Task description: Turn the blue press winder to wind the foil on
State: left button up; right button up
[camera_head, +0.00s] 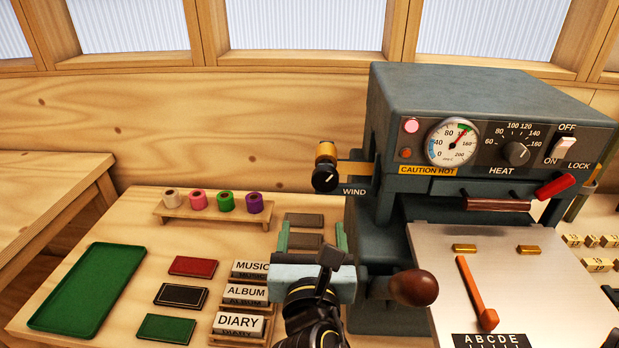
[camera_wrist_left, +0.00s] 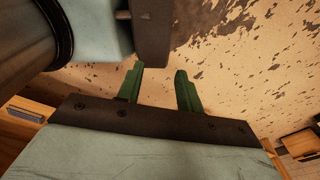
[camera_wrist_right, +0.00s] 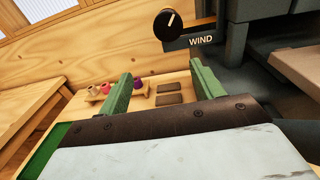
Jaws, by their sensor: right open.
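The blue-grey press (camera_head: 470,95) stands at the right. Its winder is a black knob (camera_head: 325,179) with a white pointer line, beside the WIND label (camera_head: 354,191) on the press's left side. A gold foil roll (camera_head: 326,150) sits just behind the knob. My right gripper (camera_head: 312,238) is open and empty, below the knob and apart from it. In the right wrist view the knob (camera_wrist_right: 168,25) is above the gap between the green fingers (camera_wrist_right: 160,82). My left gripper (camera_wrist_left: 158,88) is open and empty in its wrist view, outside the head view.
A small rack with several coloured foil rolls (camera_head: 197,201) stands left of the press. A green tray (camera_head: 88,290), coloured cards (camera_head: 193,266) and title blocks (camera_head: 240,292) lie on the bench. A round wooden handle (camera_head: 413,288) juts out beside my right gripper.

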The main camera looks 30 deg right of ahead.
aim_at(325, 184)
jog(key=shift+h, duration=0.5)
jog(key=x, duration=0.4)
jog(key=d+r+x, duration=0.1)
jog(key=x, duration=0.3)
jog(key=s+r+x, duration=0.1)
jog(key=x, duration=0.3)
jog(key=shift+w+d+r, duration=0.15)
jog(key=shift+d, duration=0.15)
jog(key=shift+w+d, duration=0.4)
jog(key=shift+w, duration=0.2)
jog(key=shift+c, duration=0.5)
